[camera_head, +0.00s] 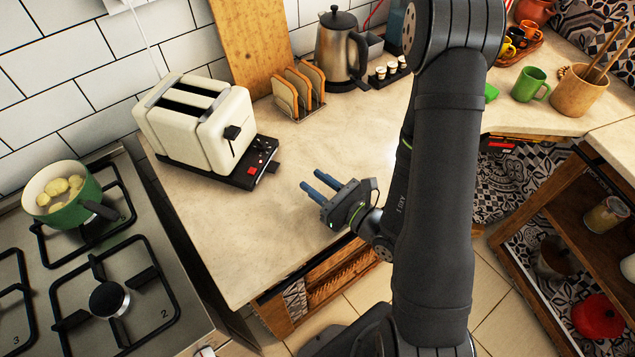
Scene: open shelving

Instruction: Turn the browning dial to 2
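A cream two-slot toaster (201,121) stands on the counter at the left, beside the stove. Its black base carries a control panel (260,154) with a red button (252,170), a black lever above it, and small light marks. The browning dial seems to be on this panel, but it is too small to read its setting. My gripper (317,186) is above the counter to the right of the toaster, apart from it, with its blue fingers pointing left toward the panel. The two fingers are apart with a gap between them, and nothing shows between them.
A green pot (68,207) sits on the stove (35,265) at the left. A toast rack (299,90) and a kettle (340,48) stand behind. A green mug (529,84) is at the right. The counter (222,232) between toaster and gripper is clear.

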